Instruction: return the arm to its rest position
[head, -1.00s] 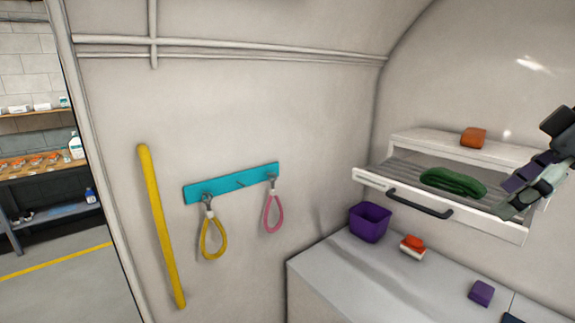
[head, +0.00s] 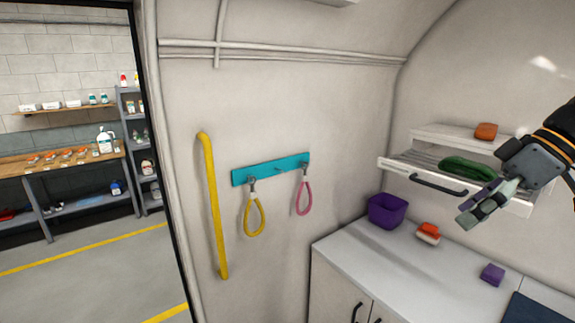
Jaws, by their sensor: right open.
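My right gripper (head: 478,205) comes in from the right edge of the head view. It is open, and nothing shows between its fingers. It appears in front of the right part of the open white drawer (head: 397,163), over the counter. A rolled green towel (head: 462,168) lies in the drawer, its right end close to the gripper in the picture. My left gripper is not in view.
An orange block (head: 486,131) sits above the drawer. The counter (head: 385,247) holds a purple bin (head: 387,210), a red-and-white brush (head: 428,233) and a purple block (head: 492,274). A teal hook rail (head: 271,169) holds two loops. A yellow bar (head: 212,205) is beside the doorway.

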